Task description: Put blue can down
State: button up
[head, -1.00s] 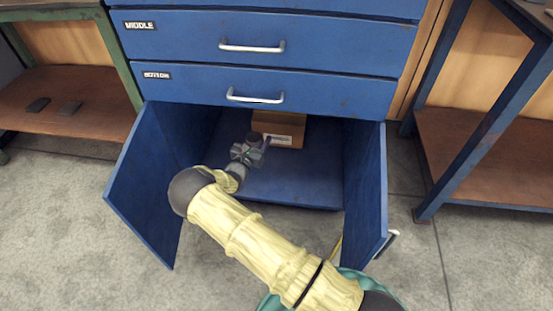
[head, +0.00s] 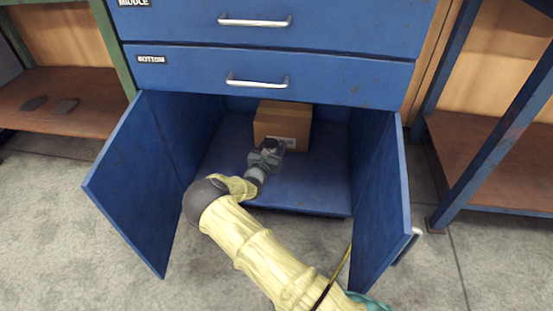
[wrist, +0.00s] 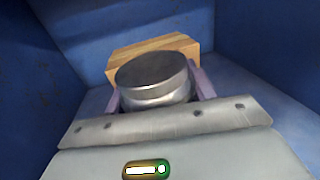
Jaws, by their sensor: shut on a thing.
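My gripper (head: 271,150) is inside the open lower compartment of the blue cabinet (head: 265,190), in front of a cardboard box. In the wrist view, my gripper (wrist: 157,88) is shut on a can (wrist: 152,72), with a finger on each side of it. Only the can's grey metal top and upper rim show clearly there. Its blue side is not visible. In the head view the can is mostly hidden by my gripper and wrist. I cannot tell whether the can's base touches the compartment floor.
The cardboard box (head: 291,119) stands at the back of the compartment, also behind the can in the wrist view (wrist: 140,53). Open doors stand at left (head: 140,180) and right (head: 378,200). Drawers are above. The compartment floor is bare on the right.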

notch_tip(320, 180, down, 6)
jog(key=b, duration=0.4)
jog(key=shift+r, duration=0.15)
notch_tip(320, 180, down, 4)
jog(key=b, duration=0.3)
jog(key=shift+r, duration=0.1)
jog(key=o, duration=1.2)
jog(key=shift+o, duration=0.2)
